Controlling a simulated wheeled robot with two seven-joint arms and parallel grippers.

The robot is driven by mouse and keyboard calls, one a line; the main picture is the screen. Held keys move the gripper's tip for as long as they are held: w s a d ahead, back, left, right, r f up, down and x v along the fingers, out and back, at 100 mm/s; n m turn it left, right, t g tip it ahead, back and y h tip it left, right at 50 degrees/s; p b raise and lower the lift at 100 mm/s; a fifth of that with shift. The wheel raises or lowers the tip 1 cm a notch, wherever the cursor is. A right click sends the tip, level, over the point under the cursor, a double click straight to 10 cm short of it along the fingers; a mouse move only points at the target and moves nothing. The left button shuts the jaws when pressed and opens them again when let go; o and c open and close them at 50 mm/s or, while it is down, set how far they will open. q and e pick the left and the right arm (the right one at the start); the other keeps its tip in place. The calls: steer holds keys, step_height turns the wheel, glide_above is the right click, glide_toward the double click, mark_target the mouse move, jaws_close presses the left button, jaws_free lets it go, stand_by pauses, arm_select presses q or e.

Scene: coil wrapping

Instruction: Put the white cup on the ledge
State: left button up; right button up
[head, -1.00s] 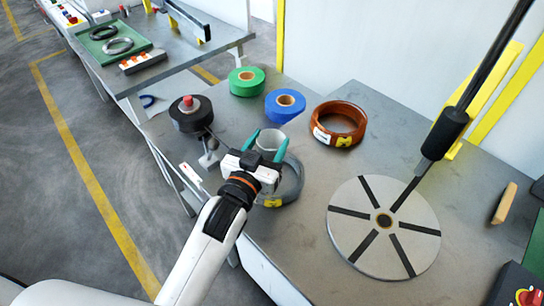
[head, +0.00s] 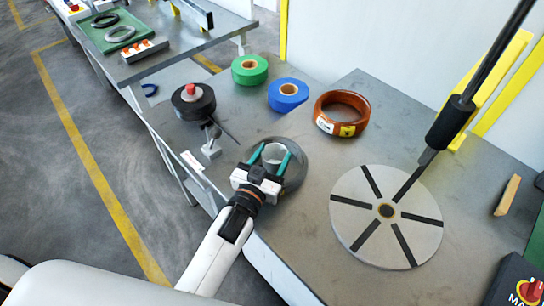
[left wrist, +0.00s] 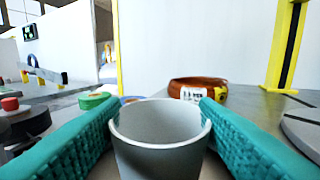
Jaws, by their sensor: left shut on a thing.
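The white cup (head: 273,154) is between the fingers of my left gripper (head: 270,160), which is shut on it. The cup is upright, its open rim facing up, and fills the front of the left wrist view (left wrist: 160,155), with a teal finger on each side. In the head view the cup overlaps a dark grey coil (head: 301,172) on the table. I cannot tell whether the cup is above it, inside it or touching anything. The cup's base is hidden. I cannot make out a distinct ledge. My right gripper is not in view.
On the grey table (head: 300,235) stand green tape (head: 239,75), blue tape (head: 277,101), a brown-orange coil (head: 325,103) and a black roll (head: 198,108). A round turntable (head: 350,225) and a slanted black rod (head: 450,120) are on the right. Bare table shows between coil and turntable.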

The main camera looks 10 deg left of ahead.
arm_select(q)
steer(key=shift+f, duration=0.15)
steer(key=o, duration=1)
steer(key=shift+o, duration=0.2)
